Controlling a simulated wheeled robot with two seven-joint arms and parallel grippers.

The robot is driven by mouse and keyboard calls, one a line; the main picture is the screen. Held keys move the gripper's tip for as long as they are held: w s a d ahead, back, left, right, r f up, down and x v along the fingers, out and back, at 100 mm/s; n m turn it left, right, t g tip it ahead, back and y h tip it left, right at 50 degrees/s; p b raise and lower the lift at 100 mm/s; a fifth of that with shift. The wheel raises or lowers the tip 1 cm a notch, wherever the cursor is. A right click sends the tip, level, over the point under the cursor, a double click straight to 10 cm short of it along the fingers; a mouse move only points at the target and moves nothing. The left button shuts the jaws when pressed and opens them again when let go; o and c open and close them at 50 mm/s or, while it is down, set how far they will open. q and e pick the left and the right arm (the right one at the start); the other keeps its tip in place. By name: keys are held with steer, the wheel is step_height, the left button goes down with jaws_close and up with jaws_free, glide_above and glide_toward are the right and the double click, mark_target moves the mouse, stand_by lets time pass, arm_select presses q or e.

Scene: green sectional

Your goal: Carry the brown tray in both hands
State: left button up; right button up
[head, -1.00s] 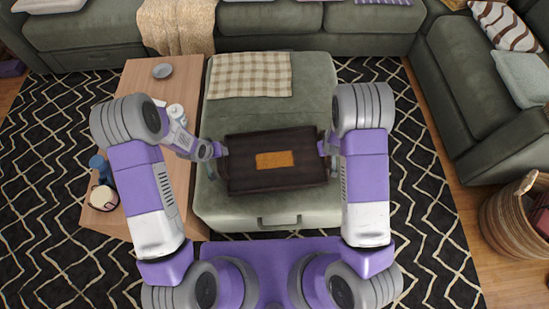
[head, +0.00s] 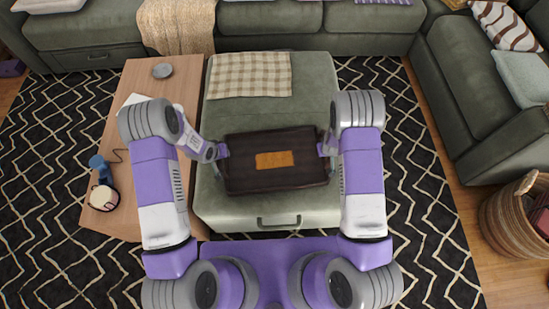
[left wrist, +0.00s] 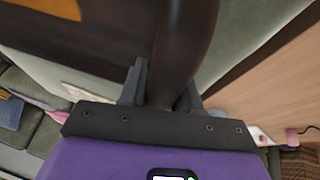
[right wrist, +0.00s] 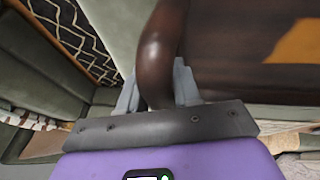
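The dark brown tray (head: 236,180) is in front of me over the green ottoman, with an orange-brown patch (head: 274,160) at its middle. My left gripper (head: 221,151) is at its left end. In the left wrist view the fingers (left wrist: 160,88) stand on both sides of the tray's dark handle (left wrist: 182,45), closed around it. My right gripper (head: 327,147) is at the right end. In the right wrist view its fingers (right wrist: 158,88) are on both sides of the other handle (right wrist: 160,45). The tray looks about level; its height above the ottoman is hard to tell.
The green ottoman (head: 315,85) carries a checkered cloth (head: 250,75) at its back. A wooden table (head: 135,80) on the left holds a grey dish (head: 162,71), a blue object (head: 99,165) and a round container (head: 103,198). Sofas stand behind and right; a wicker basket (head: 505,220) is at right.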

arm_select(q)
jaws_close()
arm_select(e)
jaws_close()
arm_select(q)
steer(key=shift+r, duration=0.2)
arm_select(e)
steer(key=shift+r, duration=0.15)
